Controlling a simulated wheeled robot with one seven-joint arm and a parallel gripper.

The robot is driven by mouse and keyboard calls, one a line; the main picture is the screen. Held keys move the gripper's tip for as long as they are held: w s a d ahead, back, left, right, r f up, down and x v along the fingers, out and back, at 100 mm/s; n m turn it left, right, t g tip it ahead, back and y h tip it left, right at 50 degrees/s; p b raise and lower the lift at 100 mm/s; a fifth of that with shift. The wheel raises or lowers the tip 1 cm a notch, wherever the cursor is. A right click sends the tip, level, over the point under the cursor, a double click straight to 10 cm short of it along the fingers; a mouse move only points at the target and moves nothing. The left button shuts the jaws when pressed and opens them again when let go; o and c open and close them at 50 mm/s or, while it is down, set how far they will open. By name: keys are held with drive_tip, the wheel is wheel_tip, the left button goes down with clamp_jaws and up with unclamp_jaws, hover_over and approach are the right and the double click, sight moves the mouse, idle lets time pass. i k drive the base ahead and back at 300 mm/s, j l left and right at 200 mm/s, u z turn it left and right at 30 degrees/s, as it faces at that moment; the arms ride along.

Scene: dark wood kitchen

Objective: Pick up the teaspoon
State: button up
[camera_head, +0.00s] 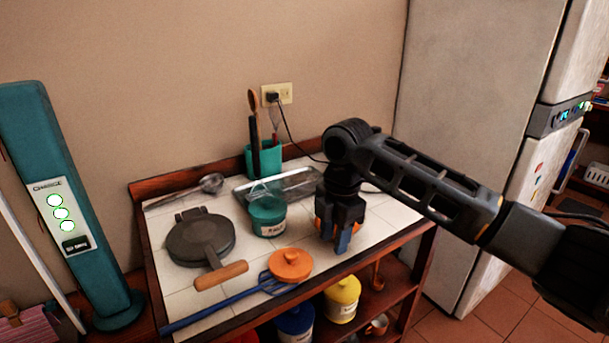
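My gripper (338,238) points straight down at the right part of the tiled tabletop (370,232), close to its surface. Orange and blue show at its fingers, and the gap between them cannot be made out. I cannot identify a teaspoon for certain. A metal utensil with a rounded bowl and long handle (211,183) lies at the back left of the tabletop, well away from my gripper. A thin dark line, cable or handle, shows just right of the gripper. What lies directly under or behind the gripper is hidden.
A dark round press with a wooden handle (200,239), a teal jar (267,215), a metal tray (262,188), a teal utensil holder (264,158), a blue slotted utensil (225,305) and an orange lid (290,264) crowd the tabletop. A fridge (475,110) stands right.

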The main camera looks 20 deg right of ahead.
sight(311, 178)
drive_tip(key=i, duration=1.2)
